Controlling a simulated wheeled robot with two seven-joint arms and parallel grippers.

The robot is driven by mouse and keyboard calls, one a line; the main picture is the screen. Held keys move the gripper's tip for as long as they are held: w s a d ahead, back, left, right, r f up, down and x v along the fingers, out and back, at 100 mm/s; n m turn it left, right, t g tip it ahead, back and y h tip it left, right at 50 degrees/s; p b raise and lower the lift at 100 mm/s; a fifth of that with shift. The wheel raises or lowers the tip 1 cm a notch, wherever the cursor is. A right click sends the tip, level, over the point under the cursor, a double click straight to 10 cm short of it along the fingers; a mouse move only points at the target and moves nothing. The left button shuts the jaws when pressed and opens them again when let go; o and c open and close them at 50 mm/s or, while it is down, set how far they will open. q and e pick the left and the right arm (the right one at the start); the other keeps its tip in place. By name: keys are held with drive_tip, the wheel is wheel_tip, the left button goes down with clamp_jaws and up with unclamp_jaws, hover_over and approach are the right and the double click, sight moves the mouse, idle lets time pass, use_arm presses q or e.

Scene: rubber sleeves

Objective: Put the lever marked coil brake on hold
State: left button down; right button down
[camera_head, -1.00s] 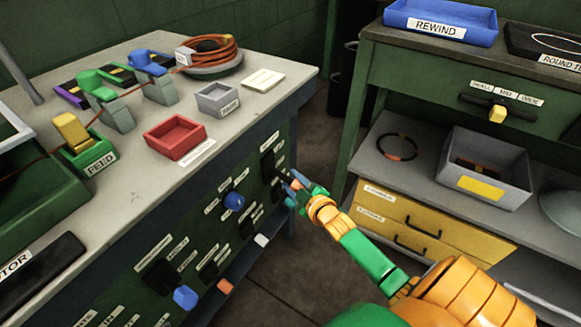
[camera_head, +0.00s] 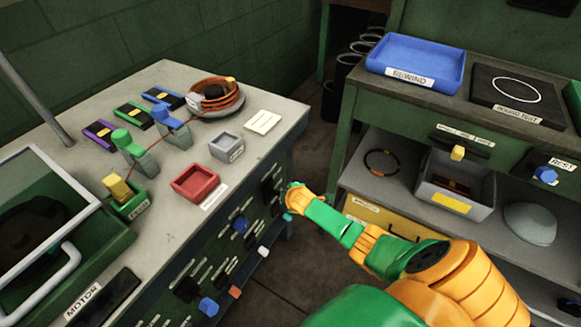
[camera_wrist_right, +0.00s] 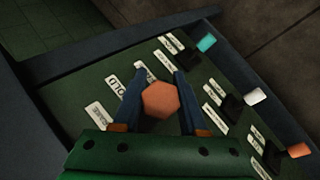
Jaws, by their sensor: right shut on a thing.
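The orange six-sided knob (camera_wrist_right: 160,99) of a lever is between the fingers of my right gripper (camera_wrist_right: 160,88) in the right wrist view, and the gripper is shut on it. A label beside it (camera_wrist_right: 118,90) reads partly as "OLD", and another label lies just below that one, hard to read. In the head view my right gripper (camera_head: 289,202) is at the right end of the bench's green front panel (camera_head: 215,255); it hides the knob there. The lever's shaft and exact setting are hidden. My left gripper is out of view.
Cyan (camera_wrist_right: 207,43), white (camera_wrist_right: 256,96) and orange (camera_wrist_right: 299,150) knobs stand in a row beside the gripper. Blue knobs (camera_head: 208,307) also stick out of the panel.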

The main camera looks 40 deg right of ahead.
drive_tip(key=shift+w+r, duration=0.15)
drive_tip(key=shift+r, duration=0.05)
idle(0.4)
drive_tip(key=shift+c, duration=2.3)
unclamp_jaws()
drive_tip(key=shift+g, duration=0.3)
drive_tip(key=p+v, duration=0.4)
drive_tip(key=v, duration=0.3)
drive_tip(key=shift+p, duration=0.35)
drive_tip(key=shift+f, duration=0.1)
